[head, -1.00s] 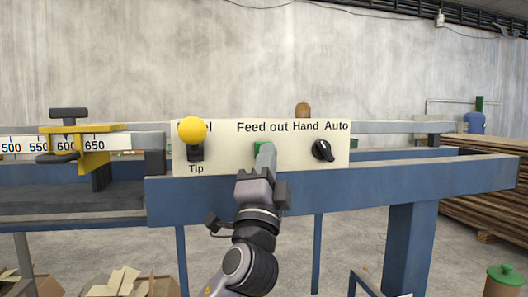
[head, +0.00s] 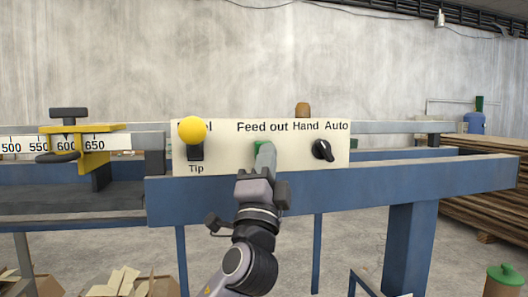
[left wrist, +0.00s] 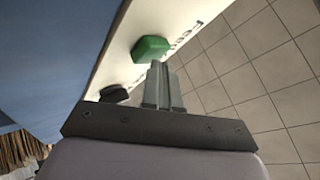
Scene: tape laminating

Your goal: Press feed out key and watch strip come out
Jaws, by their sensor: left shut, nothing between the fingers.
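The green feed out key (head: 257,147) sits on the cream control panel (head: 225,150), below the words "Feed out". My left gripper (head: 265,150) is shut and empty, with its fingertips in front of the key and covering part of it. In the left wrist view the green key (left wrist: 150,46) shows just beyond the closed fingertips (left wrist: 156,66). They look very close to its edge, but I cannot tell whether they touch. My right gripper is not in view.
A yellow-knobbed lever (head: 193,131) stands left of the key and a black Hand/Auto knob (head: 322,150) right of it. A blue beam (head: 400,183) runs below the panel. A ruler with a yellow stop (head: 90,140) is at left. Cardboard boxes (head: 125,284) stand below.

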